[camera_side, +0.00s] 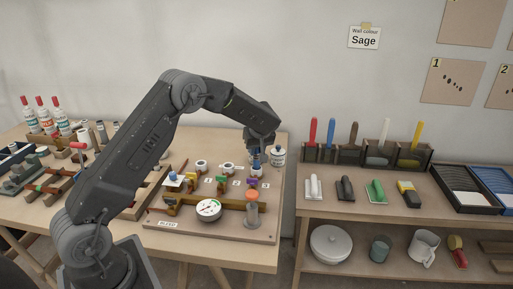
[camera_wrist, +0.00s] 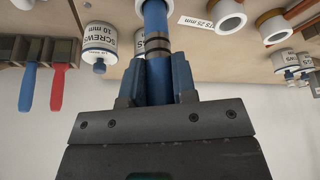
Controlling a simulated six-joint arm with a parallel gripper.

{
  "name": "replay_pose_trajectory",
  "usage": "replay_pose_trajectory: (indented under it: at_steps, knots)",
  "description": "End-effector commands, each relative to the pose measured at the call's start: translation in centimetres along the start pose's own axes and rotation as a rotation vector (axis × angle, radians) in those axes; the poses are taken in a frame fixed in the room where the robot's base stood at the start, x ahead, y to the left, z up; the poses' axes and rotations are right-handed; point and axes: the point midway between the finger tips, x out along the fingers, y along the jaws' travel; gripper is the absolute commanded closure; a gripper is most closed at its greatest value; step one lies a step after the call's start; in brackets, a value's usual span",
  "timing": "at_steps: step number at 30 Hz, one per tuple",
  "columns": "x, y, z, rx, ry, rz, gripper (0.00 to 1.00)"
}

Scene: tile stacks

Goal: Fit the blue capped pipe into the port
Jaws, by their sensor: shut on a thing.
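The blue capped pipe (camera_wrist: 155,22) is between the fingers of my gripper (camera_wrist: 157,72) in the wrist view, with dark bands around it near the fingers. Its far end meets a white-rimmed port (camera_wrist: 140,8) at the top edge; I cannot tell how deep it sits there. In the side view my gripper (camera_side: 257,152) points down over the right end of the pipe board (camera_side: 220,226). The blue pipe (camera_side: 256,162) shows small below it, roughly upright, at the rightmost port. Its cap is not clearly visible.
Other white-rimmed ports (camera_side: 201,165) stand to the left on the board, with a round gauge (camera_side: 208,209) and an orange-topped clear cylinder (camera_side: 251,210) in front. A white jar (camera_side: 278,157) stands close right of my gripper. A tool shelf (camera_side: 400,205) is farther right.

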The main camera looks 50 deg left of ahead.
Motion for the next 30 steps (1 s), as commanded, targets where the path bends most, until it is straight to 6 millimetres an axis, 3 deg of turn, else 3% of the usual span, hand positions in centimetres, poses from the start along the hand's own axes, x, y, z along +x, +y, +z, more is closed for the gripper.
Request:
replay_pose_trajectory:
  at_steps: [30]
  knots:
    - [1.8, 0.0, 0.7, 0.0, 0.0, 0.0, 1.0]
